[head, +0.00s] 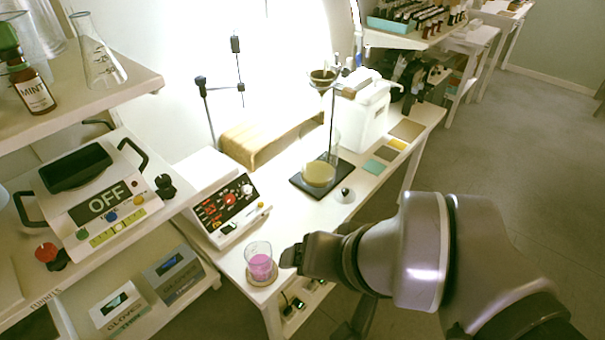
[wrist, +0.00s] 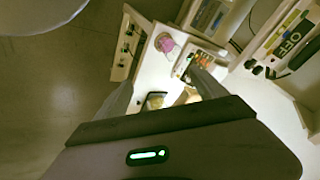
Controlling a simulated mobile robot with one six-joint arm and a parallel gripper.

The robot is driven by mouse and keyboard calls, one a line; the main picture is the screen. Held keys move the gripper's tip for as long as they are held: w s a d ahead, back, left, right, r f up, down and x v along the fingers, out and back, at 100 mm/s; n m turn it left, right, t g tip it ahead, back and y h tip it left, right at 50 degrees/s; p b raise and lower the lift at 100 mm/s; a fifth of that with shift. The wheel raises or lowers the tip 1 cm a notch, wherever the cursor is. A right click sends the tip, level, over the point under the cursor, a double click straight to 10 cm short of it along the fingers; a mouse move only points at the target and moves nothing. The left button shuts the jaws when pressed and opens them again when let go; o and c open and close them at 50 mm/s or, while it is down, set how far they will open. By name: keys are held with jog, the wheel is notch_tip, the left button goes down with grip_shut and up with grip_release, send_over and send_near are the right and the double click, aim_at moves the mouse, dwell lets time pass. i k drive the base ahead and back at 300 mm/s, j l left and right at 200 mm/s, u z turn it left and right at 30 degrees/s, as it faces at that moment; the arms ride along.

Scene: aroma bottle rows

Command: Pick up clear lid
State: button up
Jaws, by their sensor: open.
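A small clear lid with a dark knob (head: 344,195) appears to lie on the white bench, just right of a black stand base.
The glass of pink liquid (head: 260,265) stands on a round coaster close to my gripper. A beaker of yellowish liquid (head: 318,173) stands on the black stand base (head: 304,186). A control box (head: 228,211) is to the left. Open floor lies right of the bench.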

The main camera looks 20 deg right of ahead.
aim_at(343, 195)
jog(key=i+l, duration=0.9)
jog(key=i, duration=0.15)
jog(key=k+l+z, duration=0.05)
